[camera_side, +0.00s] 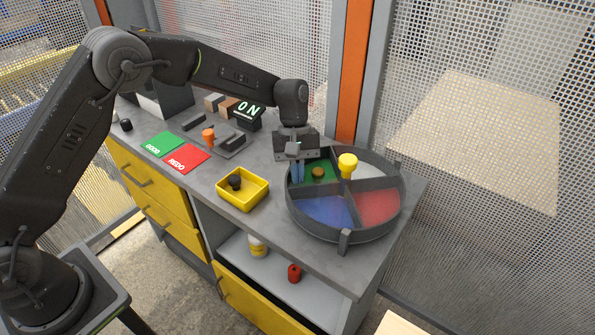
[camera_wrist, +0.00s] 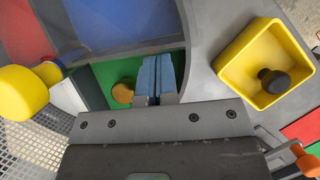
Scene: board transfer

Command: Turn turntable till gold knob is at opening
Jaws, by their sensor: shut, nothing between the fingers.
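The turntable (camera_side: 318,234) is a round dark grey tray on the right end of the bench, divided into green, blue, red and pale sections. The gold knob (camera_side: 318,173) lies in the green section; it also shows in the wrist view (camera_wrist: 123,92). A yellow knob (camera_side: 347,160) stands on a post near the turntable's centre, and shows large at left in the wrist view (camera_wrist: 22,93). My gripper (camera_side: 297,178) is shut and empty, its blue fingers (camera_wrist: 156,75) pointing down in the green section beside the gold knob. I cannot clearly tell where the opening is.
A yellow bin (camera_side: 243,200) with a black knob (camera_side: 235,182) stands left of the turntable. A mesh fence (camera_side: 440,190) stands behind.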

